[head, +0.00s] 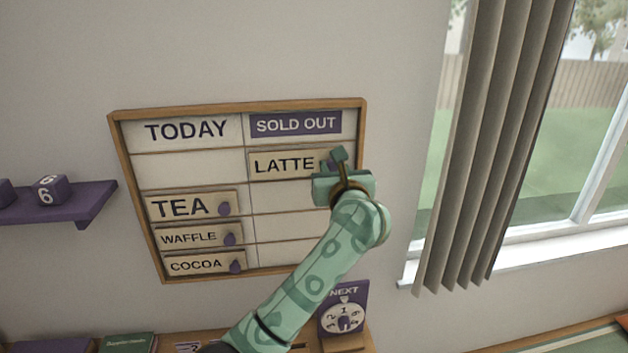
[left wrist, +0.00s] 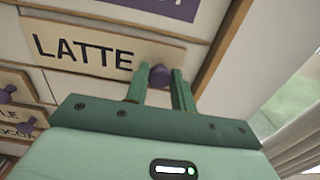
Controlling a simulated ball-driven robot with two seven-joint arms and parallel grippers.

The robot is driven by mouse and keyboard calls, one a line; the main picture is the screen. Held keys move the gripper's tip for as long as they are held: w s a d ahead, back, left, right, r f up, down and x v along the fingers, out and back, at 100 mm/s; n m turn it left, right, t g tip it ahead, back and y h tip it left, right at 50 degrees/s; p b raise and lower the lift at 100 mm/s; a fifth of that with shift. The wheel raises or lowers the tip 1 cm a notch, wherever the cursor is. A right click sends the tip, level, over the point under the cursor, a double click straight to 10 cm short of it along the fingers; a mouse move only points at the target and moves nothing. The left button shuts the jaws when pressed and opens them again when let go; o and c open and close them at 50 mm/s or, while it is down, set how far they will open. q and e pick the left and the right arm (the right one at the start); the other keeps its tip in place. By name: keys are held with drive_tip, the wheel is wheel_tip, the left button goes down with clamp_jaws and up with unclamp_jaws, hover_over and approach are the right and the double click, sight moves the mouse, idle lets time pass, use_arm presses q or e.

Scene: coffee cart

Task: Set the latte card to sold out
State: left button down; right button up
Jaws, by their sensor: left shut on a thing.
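The wall board (head: 240,105) has a TODAY column and a SOLD OUT column. The latte card (head: 283,163) is in the top row under the purple SOLD OUT header (head: 296,124); it looks slightly tilted in the left wrist view (left wrist: 85,48). My left gripper (head: 338,160) is at the card's right end. In the left wrist view its fingers (left wrist: 160,88) are shut on the card's purple knob (left wrist: 160,74). The tea card (head: 185,206), waffle card (head: 190,237) and cocoa card (head: 196,264) are in the TODAY column. My right gripper is not in view.
A purple shelf (head: 70,208) with a numbered block (head: 49,190) is at the left. A purple NEXT dial (head: 343,316) stands below the board. A grey curtain (head: 490,140) and window are at the right. The wall between board and curtain is clear.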

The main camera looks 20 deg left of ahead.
use_arm(q)
drive_tip(key=shift+w+d+r+b, duration=0.1)
drive_tip(key=shift+w+d+b, duration=0.2)
drive_tip(key=shift+d, duration=0.2)
drive_tip(key=shift+w+d+b, duration=0.15)
drive_tip(key=shift+w+d, duration=0.1)
drive_tip(key=shift+d, duration=0.25)
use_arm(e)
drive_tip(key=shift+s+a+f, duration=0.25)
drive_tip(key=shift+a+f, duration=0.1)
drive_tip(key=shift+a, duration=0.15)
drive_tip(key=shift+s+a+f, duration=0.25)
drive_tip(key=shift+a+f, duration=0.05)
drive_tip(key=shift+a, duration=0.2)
use_arm(q)
drive_tip(key=c, duration=1.6)
unclamp_jaws()
drive_tip(key=o, duration=0.4)
drive_tip(key=shift+w+d, duration=0.1)
drive_tip(key=shift+d, duration=0.15)
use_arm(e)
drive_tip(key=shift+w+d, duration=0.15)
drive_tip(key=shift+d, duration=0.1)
